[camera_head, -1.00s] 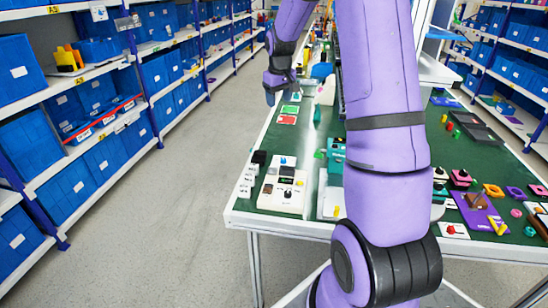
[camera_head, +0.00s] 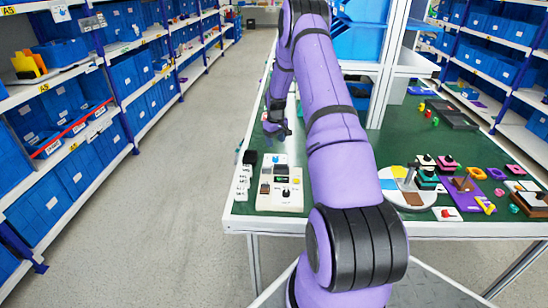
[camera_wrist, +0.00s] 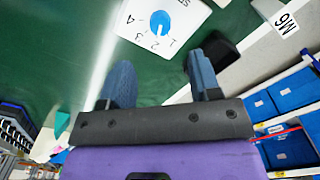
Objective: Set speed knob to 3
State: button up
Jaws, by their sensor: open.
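The speed knob (camera_wrist: 160,24) is a round blue dial on a white panel in the wrist view, with the digits 1, 2, 3 and 4 printed around it. Its pointer setting is too small to tell surely. In the head view the blue knob (camera_head: 279,159) sits at the top of a white control panel (camera_head: 264,205) near the table's left front corner. My gripper (camera_wrist: 158,60) is open and empty, its two dark blue fingers apart, with the knob beyond the fingertips and not touched. In the head view my gripper (camera_head: 277,127) is above the table's left edge, behind the panel.
A black block (camera_head: 250,157) and white labelled tiles (camera_head: 243,182) lie left of the panel. A round coloured dial board (camera_head: 408,200) and several other fixtures stand to the right. Shelves with blue bins line the left, across a clear aisle.

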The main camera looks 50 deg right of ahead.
aim_at(275, 157)
notch_tip(275, 157, down, 9)
jog(key=shift+r, duration=0.1)
dwell(0.3)
jog(key=c, duration=0.9)
